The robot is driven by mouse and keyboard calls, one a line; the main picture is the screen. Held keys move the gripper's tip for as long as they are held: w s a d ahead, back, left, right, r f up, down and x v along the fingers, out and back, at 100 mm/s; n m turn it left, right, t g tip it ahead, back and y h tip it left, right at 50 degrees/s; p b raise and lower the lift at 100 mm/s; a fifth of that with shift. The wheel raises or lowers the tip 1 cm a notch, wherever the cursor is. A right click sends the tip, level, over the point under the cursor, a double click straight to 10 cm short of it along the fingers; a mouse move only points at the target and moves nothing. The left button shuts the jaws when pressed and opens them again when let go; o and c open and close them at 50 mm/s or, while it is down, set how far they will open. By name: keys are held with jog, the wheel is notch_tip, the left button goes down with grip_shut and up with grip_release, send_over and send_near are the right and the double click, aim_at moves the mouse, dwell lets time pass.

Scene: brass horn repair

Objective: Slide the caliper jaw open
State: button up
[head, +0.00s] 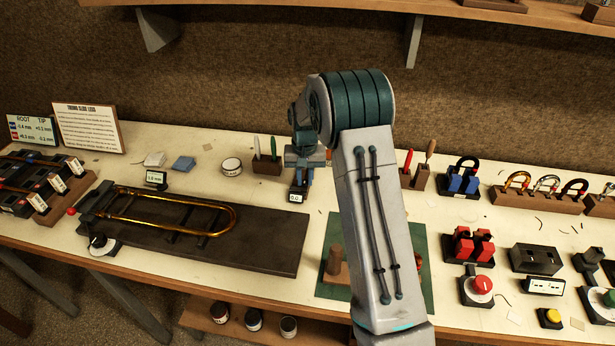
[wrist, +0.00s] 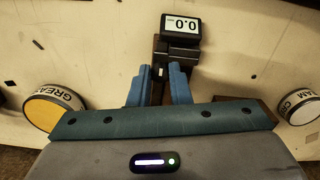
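The caliper (head: 297,197) stands on the bench near the middle, with its small display reading 0.0. In the wrist view the display (wrist: 181,27) and the dark caliper body below it are at top centre. My gripper (head: 305,160) is just above and behind the caliper in the head view. In the wrist view its two blue fingers (wrist: 160,72) are apart, pointing at the caliper, with a dark part of it showing between them. I see no clear contact. The jaw itself is mostly hidden by the fingers and gripper body.
Two round tins flank my gripper in the wrist view, a yellow-lidded one (wrist: 52,108) at left and another (wrist: 298,106) at right. A holder with a green and a white tool (head: 267,163) stands left of the caliper. A brass slide (head: 170,213) lies on a dark board.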

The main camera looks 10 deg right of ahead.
grip_shut()
jog(key=shift+w+d, duration=0.3)
jog(key=shift+w, duration=0.35)
jog(key=shift+w+d, duration=0.25)
jog(key=shift+w, duration=0.45)
jog(key=shift+w+d, duration=0.3)
jog(key=shift+w, duration=0.35)
jog(key=o, duration=0.7)
grip_release()
jog(key=shift+r, duration=0.1)
